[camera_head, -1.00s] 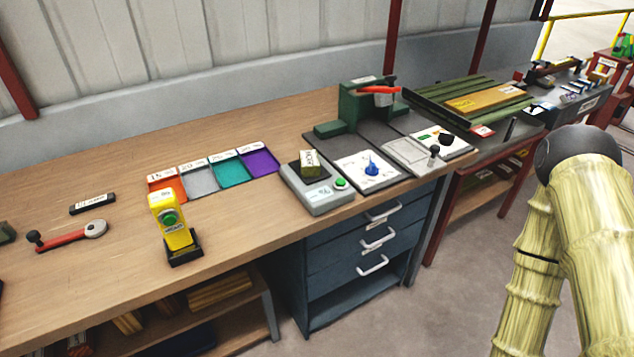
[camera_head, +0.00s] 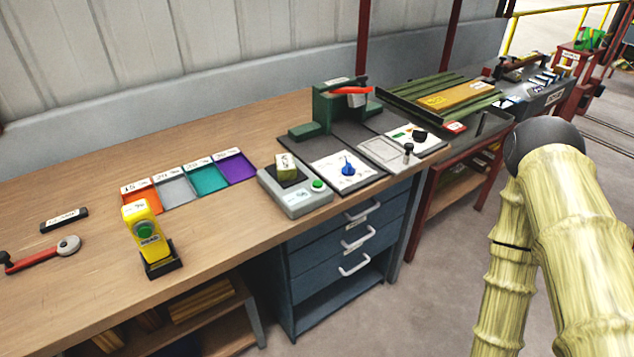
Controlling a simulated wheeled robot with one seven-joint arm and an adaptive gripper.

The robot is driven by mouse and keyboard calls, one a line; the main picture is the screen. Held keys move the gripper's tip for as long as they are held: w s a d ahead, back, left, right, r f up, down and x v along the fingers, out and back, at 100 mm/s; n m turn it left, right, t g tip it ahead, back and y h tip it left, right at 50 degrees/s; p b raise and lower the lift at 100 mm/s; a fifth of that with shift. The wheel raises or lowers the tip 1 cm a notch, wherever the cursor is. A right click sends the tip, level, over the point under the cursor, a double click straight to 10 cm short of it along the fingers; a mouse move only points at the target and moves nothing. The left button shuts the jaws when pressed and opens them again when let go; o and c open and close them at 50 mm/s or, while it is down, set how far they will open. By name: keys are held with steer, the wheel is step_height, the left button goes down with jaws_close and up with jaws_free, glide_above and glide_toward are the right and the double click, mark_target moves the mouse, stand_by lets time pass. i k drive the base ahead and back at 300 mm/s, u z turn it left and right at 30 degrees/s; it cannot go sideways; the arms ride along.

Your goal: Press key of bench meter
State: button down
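A grey box-shaped bench meter (camera_head: 296,204) sits near the front edge of the wooden bench, above the blue drawers. Its round green key (camera_head: 318,185) is on the right of its top face, clear of anything. A small light-green labelled block (camera_head: 287,166) rests on the dark plate on top of the meter. A yellow handheld device (camera_head: 142,224) with its own green button stands in a black holder to the left. My arm's links show at the right, well apart from the meter. My gripper is out of view.
Coloured trays (camera_head: 139,186) lie left of the meter. A white panel with a blue knob (camera_head: 347,168) lies close to its right, with a green press (camera_head: 340,108) behind. Bare bench (camera_head: 90,238) shows at left; open floor (camera_head: 420,300) lies in front of the drawers.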

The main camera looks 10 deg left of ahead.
mark_target(317, 184)
steer(key=z, duration=2.45)
steer(key=k, duration=1.8)
steer(key=u, duration=2.2)
